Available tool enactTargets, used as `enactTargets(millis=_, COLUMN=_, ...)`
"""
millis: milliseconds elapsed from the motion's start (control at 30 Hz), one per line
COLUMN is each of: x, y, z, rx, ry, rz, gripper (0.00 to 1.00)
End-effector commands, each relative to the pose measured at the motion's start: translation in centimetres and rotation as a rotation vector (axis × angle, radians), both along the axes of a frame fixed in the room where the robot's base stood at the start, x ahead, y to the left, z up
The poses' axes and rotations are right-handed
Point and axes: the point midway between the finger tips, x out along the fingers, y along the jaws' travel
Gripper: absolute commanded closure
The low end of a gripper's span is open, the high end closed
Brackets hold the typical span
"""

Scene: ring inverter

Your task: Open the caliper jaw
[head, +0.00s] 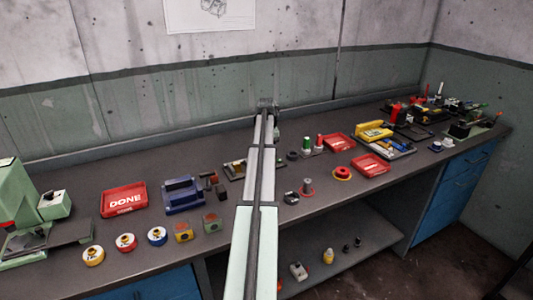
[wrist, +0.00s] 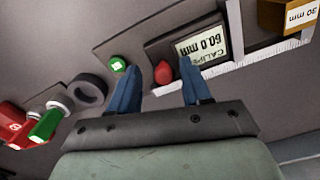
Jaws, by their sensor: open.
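The caliper lies on the bench in the wrist view, with a dark body carrying a display plate (wrist: 202,46) that reads 60.0 mm upside down, and a pale graduated scale (wrist: 245,62). A red knob (wrist: 163,73) sits at the body's left end. My gripper (wrist: 158,70) is open, its two blue fingers spread either side of the red knob. Nothing is held, and I cannot tell whether a finger touches the caliper. A round green button (wrist: 118,64) lies just beyond the left finger. In the head view my arm hides part of the caliper area.
An orange 30 mm block (wrist: 287,15) sits by the scale's right end. A dark ring (wrist: 88,88) and green and red posts lie left.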

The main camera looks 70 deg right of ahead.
Motion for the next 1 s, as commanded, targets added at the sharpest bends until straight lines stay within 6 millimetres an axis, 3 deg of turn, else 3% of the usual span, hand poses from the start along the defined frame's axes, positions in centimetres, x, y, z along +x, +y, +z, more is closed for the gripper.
enactTargets(millis=167, x=0.0, y=0.0, z=1.5, rx=-0.001, ry=-0.001, rz=0.0, gripper=0.52)
enactTargets(millis=700, x=0.0, y=-0.1, z=11.3, rx=-0.002, ry=0.0, rz=0.0, gripper=0.52)
enactTargets(millis=1000, x=0.0, y=-0.1, z=13.6, rx=-0.001, ry=0.0, rz=0.0, gripper=0.52)
